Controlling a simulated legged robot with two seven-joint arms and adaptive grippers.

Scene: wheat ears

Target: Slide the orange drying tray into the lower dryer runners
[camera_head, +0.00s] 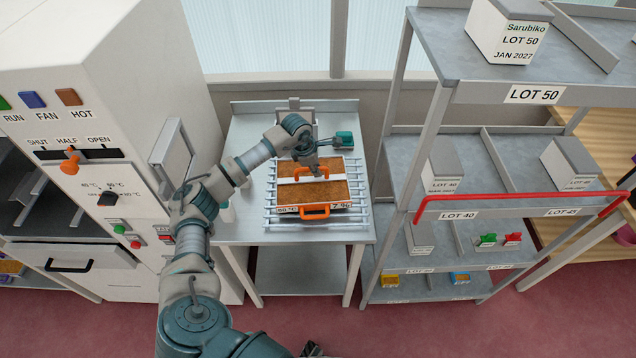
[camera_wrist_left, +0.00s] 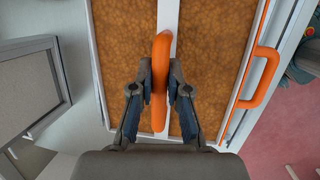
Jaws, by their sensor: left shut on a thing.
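The orange drying tray (camera_head: 330,192), filled with brown grain, lies on a slatted rack on the metal table. A white bar crosses it, and an orange pull handle (camera_head: 315,211) is on its front edge. My left gripper (camera_head: 312,168) is over the tray's middle. In the left wrist view my left gripper (camera_wrist_left: 160,85) is shut on the upright orange grip (camera_wrist_left: 160,60) at the white bar. The dryer (camera_head: 110,90) stands at left; its dark opening (camera_head: 35,195) shows pale runners, partly cut off. A small dark part at the bottom edge may be my right gripper.
The rack's bars (camera_head: 360,215) extend past the tray on both sides. A grey shelf unit (camera_head: 440,150) with a red rail (camera_head: 520,200) stands close on the right. The dryer's panel door (camera_head: 172,155) juts out between dryer and table.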

